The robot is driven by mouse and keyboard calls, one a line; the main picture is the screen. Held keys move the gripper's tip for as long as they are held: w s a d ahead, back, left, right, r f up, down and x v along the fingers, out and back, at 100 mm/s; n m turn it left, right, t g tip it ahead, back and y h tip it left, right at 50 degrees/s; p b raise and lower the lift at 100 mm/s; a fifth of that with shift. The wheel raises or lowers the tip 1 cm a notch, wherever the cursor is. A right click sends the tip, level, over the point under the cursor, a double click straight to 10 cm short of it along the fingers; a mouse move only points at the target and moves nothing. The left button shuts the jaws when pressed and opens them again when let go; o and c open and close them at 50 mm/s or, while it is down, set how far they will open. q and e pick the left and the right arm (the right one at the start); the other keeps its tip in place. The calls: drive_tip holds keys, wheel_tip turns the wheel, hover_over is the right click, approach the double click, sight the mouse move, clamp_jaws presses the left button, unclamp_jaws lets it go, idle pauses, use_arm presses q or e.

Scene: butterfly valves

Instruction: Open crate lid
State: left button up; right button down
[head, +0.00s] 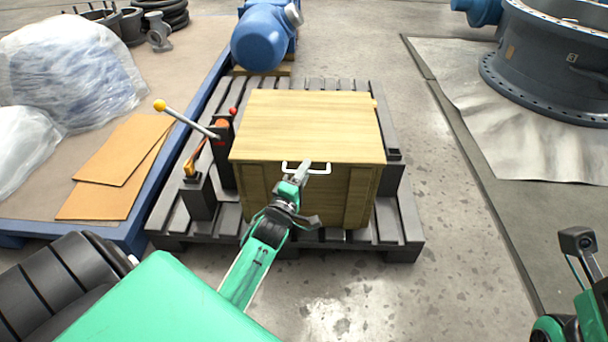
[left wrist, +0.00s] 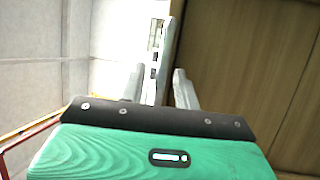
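The wooden crate (head: 350,194) stands on a dark slatted pallet, with its flat plank lid (head: 305,122) down on top. A white bar handle (head: 318,170) sits at the lid's front edge. My left gripper (head: 304,197) is open in front of the crate, with its upper finger at the handle. In the left wrist view, a pale bar, apparently the handle (left wrist: 164,60), stands between the spread fingers of the left gripper (left wrist: 158,88). I cannot tell whether they touch it. Part of my right arm shows at the right edge; its gripper is out of view.
A lever with a yellow knob (head: 160,105) and dark posts stand left of the crate on the pallet (head: 393,225). A blue motor (head: 260,40) sits behind. Wrapped goods (head: 75,70) lie at left. The floor right of the pallet is clear.

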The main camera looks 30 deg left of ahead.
use_arm(q)
drive_tip(key=shift+c, duration=0.4)
clamp_jaws()
drive_tip(key=shift+r+p, duration=0.2)
drive_tip(key=shift+p, duration=0.15)
